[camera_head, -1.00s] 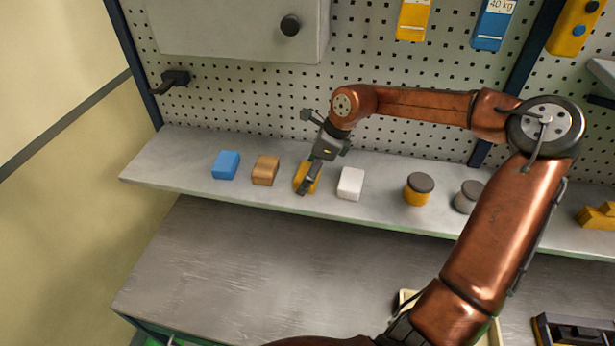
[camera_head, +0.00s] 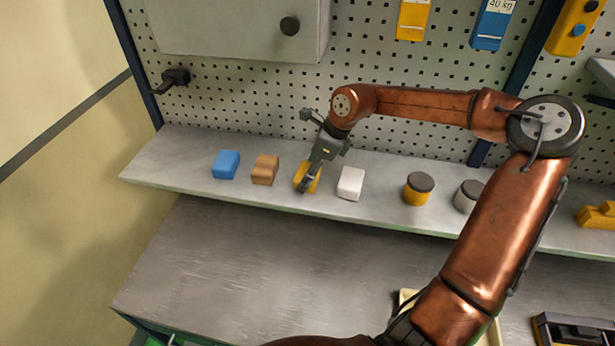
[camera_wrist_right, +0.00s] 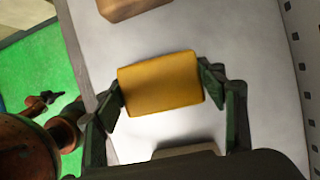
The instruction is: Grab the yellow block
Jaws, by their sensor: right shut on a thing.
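The yellow block (camera_head: 312,182) is on the grey shelf, between the brown block and the white block. My right gripper (camera_head: 306,180) comes down over it from above and hides part of it. In the right wrist view the yellow block (camera_wrist_right: 161,84) lies between the two fingers of my right gripper (camera_wrist_right: 162,90), with a finger against each end. The gripper is shut on the block. The block appears to be at shelf level; whether it is lifted I cannot tell. My left gripper is not in view.
On the shelf (camera_head: 160,160) a blue block (camera_head: 226,165) and a brown block (camera_head: 265,170) stand to the left. A white block (camera_head: 351,183), a yellow jar (camera_head: 418,190) and a grey jar (camera_head: 468,196) stand to the right. A pegboard (camera_head: 230,90) rises behind.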

